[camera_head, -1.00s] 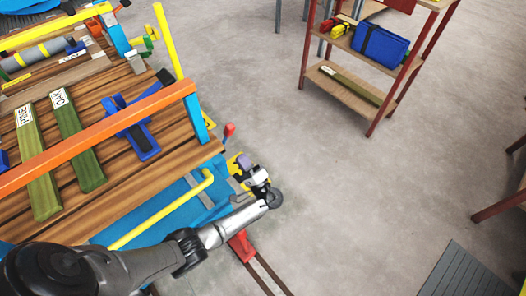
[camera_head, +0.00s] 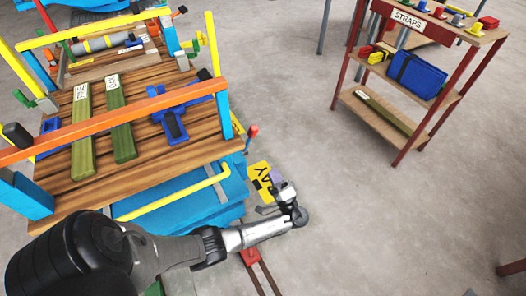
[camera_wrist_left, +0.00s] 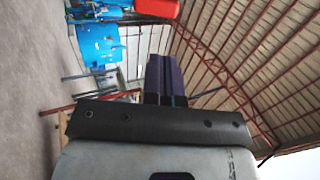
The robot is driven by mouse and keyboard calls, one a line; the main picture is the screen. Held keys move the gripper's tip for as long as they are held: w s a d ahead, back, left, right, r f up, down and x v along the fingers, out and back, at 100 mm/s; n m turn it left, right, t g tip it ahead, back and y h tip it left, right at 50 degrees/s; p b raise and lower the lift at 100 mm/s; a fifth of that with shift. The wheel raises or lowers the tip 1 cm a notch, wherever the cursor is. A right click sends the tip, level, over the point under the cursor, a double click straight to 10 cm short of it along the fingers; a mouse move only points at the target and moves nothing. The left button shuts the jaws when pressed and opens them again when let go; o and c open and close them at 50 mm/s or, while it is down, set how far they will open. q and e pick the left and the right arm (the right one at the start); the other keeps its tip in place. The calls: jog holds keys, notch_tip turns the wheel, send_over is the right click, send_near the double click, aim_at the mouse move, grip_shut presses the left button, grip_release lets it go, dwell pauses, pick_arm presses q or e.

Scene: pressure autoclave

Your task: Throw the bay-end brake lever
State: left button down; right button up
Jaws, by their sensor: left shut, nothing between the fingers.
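The brake lever (camera_head: 252,133) has a red grip and stands at the near right corner of the cart. It looks upright or slightly tilted. My left gripper (camera_head: 276,177) is just right of and below it in the head view, apart from it, with nothing held. In the left wrist view its purple fingers (camera_wrist_left: 165,76) are together. A red shape (camera_wrist_left: 158,8) at the top edge of that view looks like the lever's grip, though it is cut off. My right gripper is not in view.
The blue cart with a wooden deck (camera_head: 190,146) has an orange rail (camera_head: 120,122) and a yellow side rail (camera_head: 170,195). A red-framed shelf (camera_head: 420,128) stands at the right. The floor between is clear.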

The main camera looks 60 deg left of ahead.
aim_at(254, 135)
pick_arm(q)
jog(key=b+x, duration=0.2)
jog(key=x, duration=1)
jog(key=shift+a, duration=0.2)
jog(key=shift+b+x, duration=0.3)
jog(key=shift+x, duration=0.55)
jog(key=shift+w+r, duration=0.1)
